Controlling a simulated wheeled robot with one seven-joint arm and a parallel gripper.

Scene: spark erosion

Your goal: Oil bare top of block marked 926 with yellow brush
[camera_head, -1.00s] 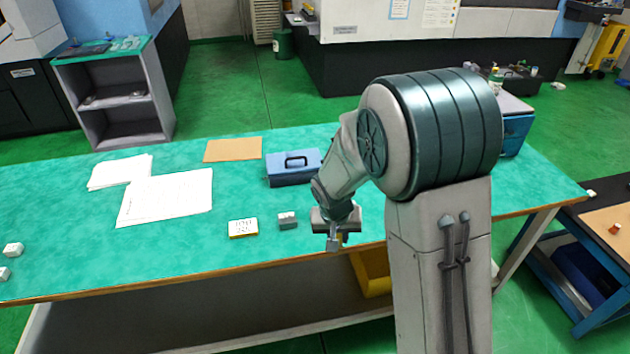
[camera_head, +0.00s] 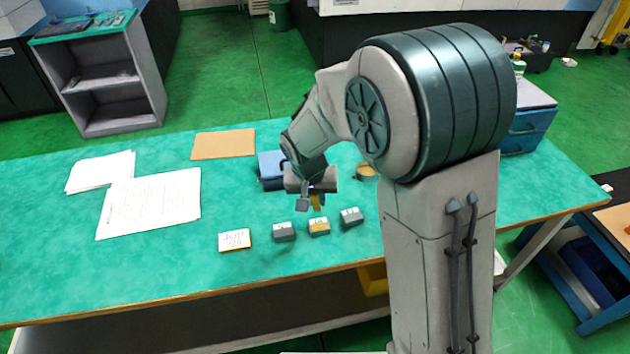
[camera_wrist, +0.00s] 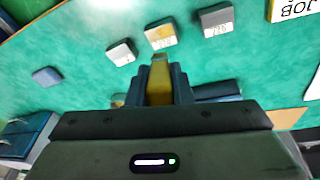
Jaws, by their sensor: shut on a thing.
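My gripper (camera_head: 316,203) is shut on the yellow brush (camera_wrist: 159,82), above the table behind the row of blocks. In the wrist view, the brush tip points toward the middle block and appears apart from it. A round amber tin (camera_head: 367,172) stands behind, right of my gripper.
A job card (camera_head: 234,240) lies left of the blocks. A blue toolbox (camera_head: 270,168) is partly hidden behind my gripper. Papers (camera_head: 150,203) and a brown board (camera_head: 223,144) lie at left and back. A small blue-grey object (camera_wrist: 46,76) shows in the wrist view.

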